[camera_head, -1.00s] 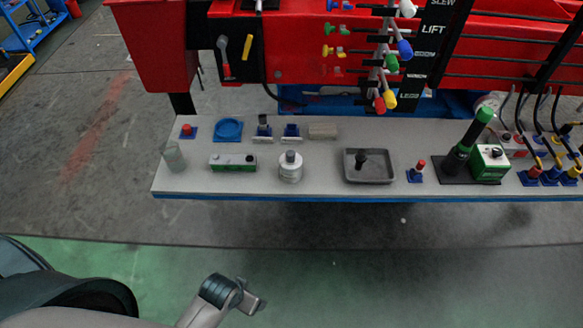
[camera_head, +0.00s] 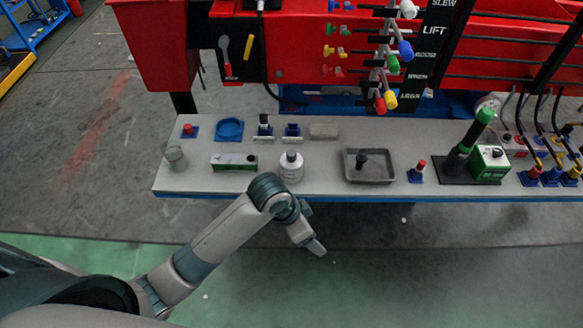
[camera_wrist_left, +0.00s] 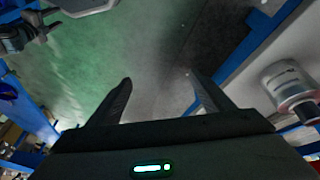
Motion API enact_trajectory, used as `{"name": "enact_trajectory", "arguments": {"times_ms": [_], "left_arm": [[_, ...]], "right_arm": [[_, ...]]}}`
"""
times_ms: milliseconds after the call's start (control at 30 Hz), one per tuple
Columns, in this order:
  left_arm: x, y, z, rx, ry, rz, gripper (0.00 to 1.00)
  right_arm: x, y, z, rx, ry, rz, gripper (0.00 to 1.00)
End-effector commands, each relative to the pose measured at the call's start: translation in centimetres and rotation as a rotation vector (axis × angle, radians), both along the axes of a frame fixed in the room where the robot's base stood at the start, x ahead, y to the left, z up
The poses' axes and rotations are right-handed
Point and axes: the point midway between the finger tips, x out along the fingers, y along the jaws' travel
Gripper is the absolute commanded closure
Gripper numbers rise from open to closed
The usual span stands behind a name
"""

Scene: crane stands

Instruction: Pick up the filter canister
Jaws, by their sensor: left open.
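A white canister (camera_head: 290,171) with a grey top, which looks like the filter canister, stands upright on the grey shelf (camera_head: 325,187), near its front edge. My left gripper (camera_head: 316,247) is in front of the shelf and to the right of the canister, apart from it. In the left wrist view the two fingers (camera_wrist_left: 163,86) are spread with nothing between them. A pale canister (camera_wrist_left: 284,82) shows at the right edge of that view, outside the fingers. My right gripper is not in view.
A green-and-white box (camera_head: 233,162) is left of the canister and a grey tray (camera_head: 369,180) right of it. A translucent cup (camera_head: 176,159) stands at the shelf's left end. Red machinery with levers (camera_head: 390,55) rises behind. Floor in front is clear.

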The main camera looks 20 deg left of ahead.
Motion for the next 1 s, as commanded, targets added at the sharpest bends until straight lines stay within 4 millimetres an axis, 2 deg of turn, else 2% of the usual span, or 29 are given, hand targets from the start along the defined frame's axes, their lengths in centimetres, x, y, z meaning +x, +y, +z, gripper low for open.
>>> {"name": "enact_trajectory", "arguments": {"times_ms": [33, 200, 367, 567, 800, 1000], "left_arm": [[1.4, -0.2, 0.6, 0.015, -0.004, -0.039, 0.26], [5.0, -0.4, 2.1, 0.064, 0.008, -0.157, 0.26], [8.4, 0.3, 3.8, 0.123, 0.026, -0.243, 0.26], [12.8, 2.6, 6.7, 0.206, 0.056, -0.312, 0.26], [17.8, 6.8, 11.6, 0.303, 0.099, -0.338, 0.26], [20.6, 9.8, 15.4, 0.351, 0.128, -0.327, 0.26]], "right_arm": [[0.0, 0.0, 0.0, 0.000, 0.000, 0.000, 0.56], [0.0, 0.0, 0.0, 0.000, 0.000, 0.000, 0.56], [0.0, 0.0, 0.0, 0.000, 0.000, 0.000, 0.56], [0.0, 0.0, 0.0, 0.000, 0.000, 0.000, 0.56], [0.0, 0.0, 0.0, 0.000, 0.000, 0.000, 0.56], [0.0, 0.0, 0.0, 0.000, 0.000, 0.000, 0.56]]}}
